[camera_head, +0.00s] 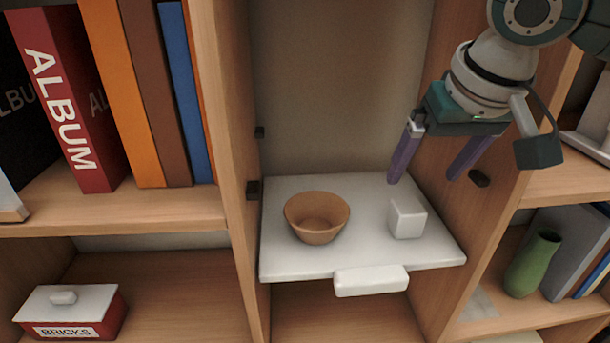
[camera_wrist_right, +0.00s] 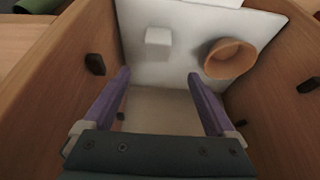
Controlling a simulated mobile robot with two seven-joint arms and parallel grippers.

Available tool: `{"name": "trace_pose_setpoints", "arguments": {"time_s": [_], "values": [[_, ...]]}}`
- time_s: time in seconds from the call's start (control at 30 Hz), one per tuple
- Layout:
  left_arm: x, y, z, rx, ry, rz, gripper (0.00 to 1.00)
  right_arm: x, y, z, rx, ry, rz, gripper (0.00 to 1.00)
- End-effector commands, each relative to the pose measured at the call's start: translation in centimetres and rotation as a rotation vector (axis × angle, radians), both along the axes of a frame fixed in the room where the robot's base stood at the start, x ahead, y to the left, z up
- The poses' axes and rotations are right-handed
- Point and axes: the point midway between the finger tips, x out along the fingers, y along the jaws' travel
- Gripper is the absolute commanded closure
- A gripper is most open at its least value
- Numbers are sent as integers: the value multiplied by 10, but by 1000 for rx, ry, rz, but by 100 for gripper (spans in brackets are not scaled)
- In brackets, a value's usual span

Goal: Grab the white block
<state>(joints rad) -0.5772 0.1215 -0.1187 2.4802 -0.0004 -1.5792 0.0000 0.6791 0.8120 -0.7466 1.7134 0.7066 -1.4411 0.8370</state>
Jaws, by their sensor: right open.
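The white block (camera_head: 407,218) stands on the right part of a white shelf board (camera_head: 300,262) in the middle compartment. It also shows in the right wrist view (camera_wrist_right: 158,42), beyond my fingertips and between their lines. My right gripper (camera_head: 422,180) is open and empty, with its two purple fingers pointing down above and behind the block, apart from it. The gripper also shows in the right wrist view (camera_wrist_right: 158,76). My left gripper is in neither view.
A brown bowl (camera_head: 317,218) stands on the board left of the block. Wooden side walls (camera_head: 222,120) flank the compartment closely. A white handle (camera_head: 371,281) is at the board's front. Books (camera_head: 137,95), a bricks box (camera_head: 72,312) and a green vase (camera_head: 532,264) fill neighbouring shelves.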

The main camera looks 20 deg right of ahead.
Motion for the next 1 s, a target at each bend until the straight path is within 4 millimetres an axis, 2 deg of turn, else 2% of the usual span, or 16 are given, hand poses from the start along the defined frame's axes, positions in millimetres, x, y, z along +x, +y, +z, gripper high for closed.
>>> {"name": "trace_pose_setpoints", "arguments": {"time_s": [0.2, 0.43, 0.6, 0.7, 1.0], "values": [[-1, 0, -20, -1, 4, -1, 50, 12, -4, -32, 0, 1, -9, 9], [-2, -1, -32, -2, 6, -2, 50, 21, -6, -52, 0, -1, -6, 9], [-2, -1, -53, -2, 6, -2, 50, 31, -9, -79, 0, -1, -7, 9], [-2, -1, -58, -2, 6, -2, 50, 36, -10, -89, -1, -1, -6, 9], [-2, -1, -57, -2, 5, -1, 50, 39, -10, -91, -1, -2, -4, 9]]}}
